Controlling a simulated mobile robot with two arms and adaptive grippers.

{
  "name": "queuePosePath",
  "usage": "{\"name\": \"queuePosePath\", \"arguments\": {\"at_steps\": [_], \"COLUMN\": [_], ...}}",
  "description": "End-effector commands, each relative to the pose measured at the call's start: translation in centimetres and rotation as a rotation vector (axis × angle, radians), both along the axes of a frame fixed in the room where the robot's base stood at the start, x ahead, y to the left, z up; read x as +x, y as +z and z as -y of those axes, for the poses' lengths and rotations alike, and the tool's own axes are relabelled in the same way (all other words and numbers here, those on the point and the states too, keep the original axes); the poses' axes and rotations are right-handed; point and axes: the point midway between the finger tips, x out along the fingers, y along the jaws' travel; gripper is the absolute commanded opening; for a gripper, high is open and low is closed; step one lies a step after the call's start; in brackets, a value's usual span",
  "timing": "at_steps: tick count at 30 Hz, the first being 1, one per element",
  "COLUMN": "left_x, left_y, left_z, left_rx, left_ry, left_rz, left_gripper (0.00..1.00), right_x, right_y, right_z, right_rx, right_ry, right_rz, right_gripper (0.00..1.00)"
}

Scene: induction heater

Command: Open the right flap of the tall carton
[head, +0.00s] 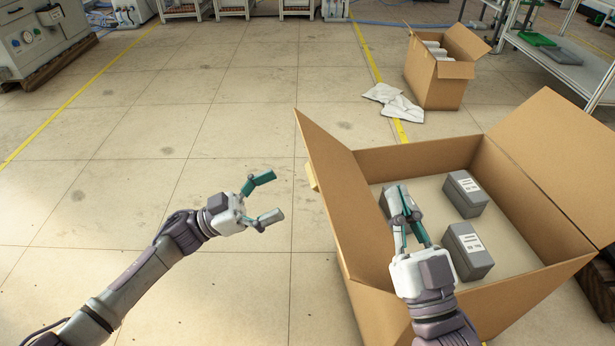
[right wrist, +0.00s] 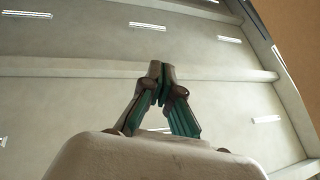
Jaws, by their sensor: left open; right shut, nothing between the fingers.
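The near carton (head: 470,304) stands open-topped at the right of the head view. Its left flap (head: 330,190) stands up, leaning outward to the left. Its right flap (head: 560,160) stands up, leaning outward to the right. My right gripper (head: 398,192) is shut and empty, over the carton's opening, nearer the left flap than the right flap. In the right wrist view its fingertips (right wrist: 161,70) meet; a brown cardboard surface (right wrist: 297,30) shows at the upper right. My left gripper (head: 267,198) is open and empty, left of the left flap and apart from it.
Grey boxes (head: 465,193) with white labels lie inside the carton; one is partly hidden by my right gripper. A smaller open carton (head: 436,88) and white cloths (head: 396,101) are on the floor behind. A shelf (head: 575,70) stands at the upper right. Floor at left is clear.

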Motion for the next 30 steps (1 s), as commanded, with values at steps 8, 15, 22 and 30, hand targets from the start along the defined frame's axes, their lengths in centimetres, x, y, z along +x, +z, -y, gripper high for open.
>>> {"name": "queuePosePath", "arguments": {"at_steps": [8,15,22,30], "left_x": [0.9,1.3,1.3,1.3], "left_y": [2.0,2.8,2.8,2.8], "left_z": [4.9,6.6,6.8,6.7], "left_rx": [-0.003,0.0,0.0,0.0], "left_ry": [-0.001,0.0,0.001,0.001], "left_rz": [0.002,-0.001,0.0,-0.001], "left_gripper": [0.98,0.98,0.98,0.63], "right_x": [-1.4,-2.2,-2.3,-2.3], "right_y": [2.1,3.1,3.2,3.2], "right_z": [0.1,0.1,0.1,0.2], "right_rx": [0.044,0.064,0.066,0.065], "right_ry": [0.009,0.012,0.012,0.012], "right_rz": [0.153,0.222,0.229,0.228], "right_gripper": [0.0,0.0,0.0,0.0]}}
